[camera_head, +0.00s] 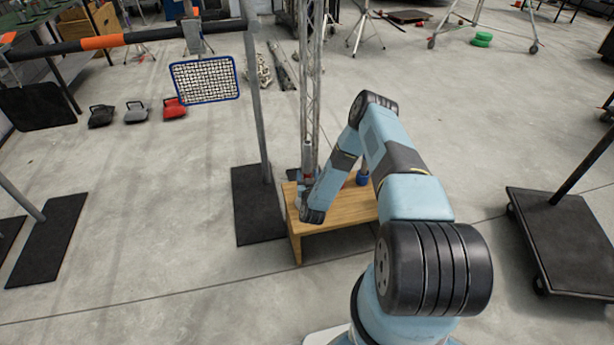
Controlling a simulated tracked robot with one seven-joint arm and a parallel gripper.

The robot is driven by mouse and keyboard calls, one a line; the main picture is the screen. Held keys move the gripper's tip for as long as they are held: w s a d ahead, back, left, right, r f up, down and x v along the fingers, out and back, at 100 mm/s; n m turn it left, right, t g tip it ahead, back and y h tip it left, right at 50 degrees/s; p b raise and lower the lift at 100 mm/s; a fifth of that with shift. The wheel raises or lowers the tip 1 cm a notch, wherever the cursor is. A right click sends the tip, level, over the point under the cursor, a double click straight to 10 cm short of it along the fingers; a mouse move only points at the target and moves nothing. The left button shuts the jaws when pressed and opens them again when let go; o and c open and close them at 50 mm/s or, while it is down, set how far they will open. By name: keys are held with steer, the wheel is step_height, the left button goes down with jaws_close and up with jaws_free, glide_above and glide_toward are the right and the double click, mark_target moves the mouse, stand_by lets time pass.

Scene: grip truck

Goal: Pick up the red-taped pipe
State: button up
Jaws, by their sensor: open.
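A small red band, likely the tape on the red-taped pipe (307,178), shows above the left end of a wooden bench (345,215). Most of that pipe is hidden or blends with the metal truss behind it. My arm bends down to the left end of the bench. My gripper (303,190) is at its end, beside the red band, small and partly hidden by my wrist. It is open, and I cannot tell whether the pipe is between its fingers. A blue-banded upright piece (362,178) stands on the bench to the right, partly behind my arm.
A lattice truss (311,80) rises just behind the bench. A stand with a black base plate (255,205) is left of it. An orange-banded black bar (100,42) with a grid-faced lamp (205,80) hangs upper left. A black wheeled platform (565,235) is at right.

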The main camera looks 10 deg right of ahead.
steer(key=shift+w+d, duration=0.25)
steer(key=shift+w, duration=0.85)
steer(key=shift+w+d, duration=0.2)
steer(key=shift+w, duration=0.9)
steer(key=shift+c, duration=0.4)
jaws_close()
steer(key=shift+r, duration=0.15)
